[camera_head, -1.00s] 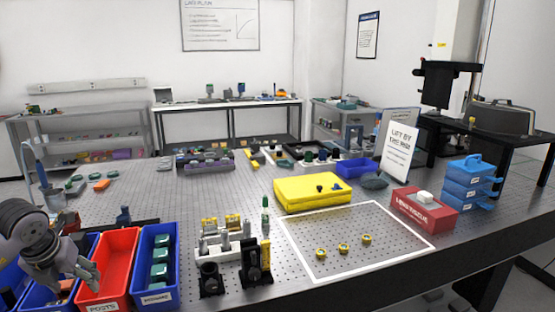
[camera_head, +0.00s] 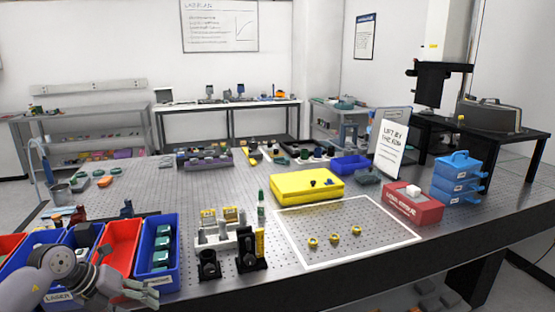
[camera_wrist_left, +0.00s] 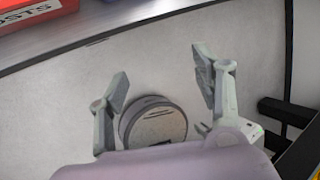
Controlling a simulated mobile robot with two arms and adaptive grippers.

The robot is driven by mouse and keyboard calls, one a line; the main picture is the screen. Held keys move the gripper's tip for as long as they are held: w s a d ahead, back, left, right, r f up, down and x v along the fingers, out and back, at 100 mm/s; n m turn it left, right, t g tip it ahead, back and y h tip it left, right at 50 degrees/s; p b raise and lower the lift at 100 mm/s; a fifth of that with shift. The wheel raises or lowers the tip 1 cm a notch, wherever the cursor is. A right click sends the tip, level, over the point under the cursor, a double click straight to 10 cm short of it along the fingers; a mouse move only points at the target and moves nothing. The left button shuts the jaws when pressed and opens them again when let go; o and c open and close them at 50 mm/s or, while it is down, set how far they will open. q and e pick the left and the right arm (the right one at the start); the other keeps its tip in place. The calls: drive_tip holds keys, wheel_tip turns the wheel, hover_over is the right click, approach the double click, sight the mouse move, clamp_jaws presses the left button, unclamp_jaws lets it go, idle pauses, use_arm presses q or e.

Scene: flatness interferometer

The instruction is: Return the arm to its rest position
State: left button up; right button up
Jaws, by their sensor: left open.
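My left gripper (camera_head: 138,292) is at the lower left of the head view, in front of the bins at the table's near edge. In the left wrist view its two fingers (camera_wrist_left: 162,85) are spread apart with nothing between them. Beyond and below them are a pale floor and a round grey disc (camera_wrist_left: 155,124), which I cannot identify for sure. My left arm (camera_head: 55,275) comes in from the left, low over the front of the bins. My right gripper is in neither view.
A red bin (camera_head: 122,240) and a blue bin (camera_head: 172,278) stand close behind the gripper. Black optic mounts (camera_head: 250,262) stand to the right. A white-outlined area (camera_head: 345,258) holds three small yellow rings (camera_head: 335,239). A yellow case (camera_head: 290,188) lies behind it.

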use_arm(q)
drive_tip(key=w+d+f+n+t+h, duration=0.2)
drive_tip(key=d+f+n+t+h, duration=0.35)
drive_tip(key=d+f+n, duration=0.55)
drive_tip(key=s+a+f+n+t+y, duration=0.1)
drive_tip(key=s+a+f+n+y, duration=0.15)
drive_tip(key=f, duration=0.55)
drive_tip(key=s+a+f+n+y, duration=0.2)
drive_tip(key=s+f+n, duration=0.15)
drive_tip(key=f, duration=0.35)
drive_tip(key=s+a+f+n+t+y, duration=0.1)
drive_tip(key=s+a+f+n+y, duration=0.2)
drive_tip(key=f, duration=0.5)
drive_tip(key=s+d+f+n+g+y, duration=0.1)
drive_tip(key=s+f+n+g+y, duration=0.35)
drive_tip(key=s+f, duration=1.35)
drive_tip(key=s+d+f+n+g, duration=0.2)
drive_tip(key=s+n+g, duration=0.1)
drive_tip(key=s, duration=0.9)
drive_tip(key=s+d+f+n+g+h, duration=0.1)
drive_tip(key=s+d+f+n+g, duration=0.1)
drive_tip(key=s, duration=1)
drive_tip(key=shift+s+d+f+n+g, duration=0.15)
drive_tip(key=shift+s+d+n+g, duration=0.15)
drive_tip(key=shift+d+n+g, duration=0.2)
drive_tip(key=shift+w+h, duration=0.1)
drive_tip(key=shift+h, duration=0.15)
drive_tip(key=shift+c, duration=0.4)
